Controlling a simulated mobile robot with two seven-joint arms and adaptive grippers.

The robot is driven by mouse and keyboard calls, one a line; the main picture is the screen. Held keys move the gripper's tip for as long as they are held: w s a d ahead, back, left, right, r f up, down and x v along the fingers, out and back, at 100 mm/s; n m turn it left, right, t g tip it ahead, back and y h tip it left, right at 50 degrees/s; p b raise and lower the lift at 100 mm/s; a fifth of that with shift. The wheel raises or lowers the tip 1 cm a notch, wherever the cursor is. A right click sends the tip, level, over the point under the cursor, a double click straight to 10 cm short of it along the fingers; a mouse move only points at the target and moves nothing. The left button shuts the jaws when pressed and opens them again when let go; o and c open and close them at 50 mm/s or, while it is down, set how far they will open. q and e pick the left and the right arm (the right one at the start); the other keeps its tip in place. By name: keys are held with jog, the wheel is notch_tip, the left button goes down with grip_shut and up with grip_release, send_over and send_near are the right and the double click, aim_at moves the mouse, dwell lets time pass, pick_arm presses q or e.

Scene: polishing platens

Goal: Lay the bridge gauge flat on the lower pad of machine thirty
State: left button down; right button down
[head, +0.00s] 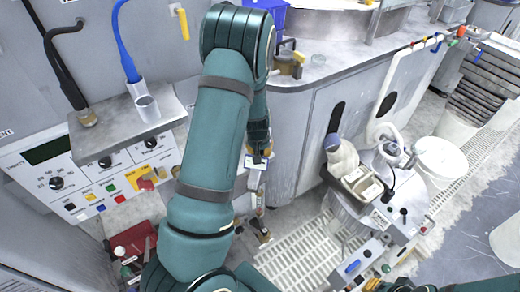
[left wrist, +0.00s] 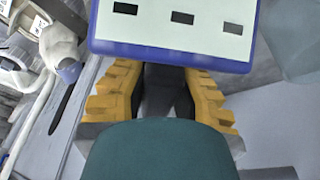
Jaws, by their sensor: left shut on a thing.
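My left gripper (head: 258,152) hangs in front of the grey cabinet, under my teal left forearm. It is shut on a blue-edged white piece with dark slots (left wrist: 182,40), which looks to be the bridge gauge; a small part of it (head: 256,163) shows below the fingers in the head view. In the left wrist view the yellow fingers (left wrist: 165,100) stand on either side, below the piece. My right gripper (head: 376,284) shows only in part at the bottom edge, its jaws unclear. I cannot make out which surface is the lower pad or any machine number.
A control panel (head: 60,185) and grey shelf (head: 165,108) stand at left. A round-topped machine (head: 335,28) is at the back. A cart with bottles and trays (head: 365,195) and a white bucket (head: 441,160) stand at right. White floor grating (head: 305,250) lies below.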

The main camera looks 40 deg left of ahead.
pick_arm(q)
jog(key=shift+f, duration=0.3)
jog(key=c, duration=0.9)
grip_release()
jog(key=shift+r, duration=0.15)
jog(key=shift+r, duration=0.25)
jog(key=p+v, duration=0.4)
jog(key=v, duration=0.7)
jog(key=shift+r+p, duration=0.4)
jog(key=shift+s+d+r, duration=0.1)
jog(key=shift+s+r, duration=0.05)
jog(key=shift+r, duration=0.2)
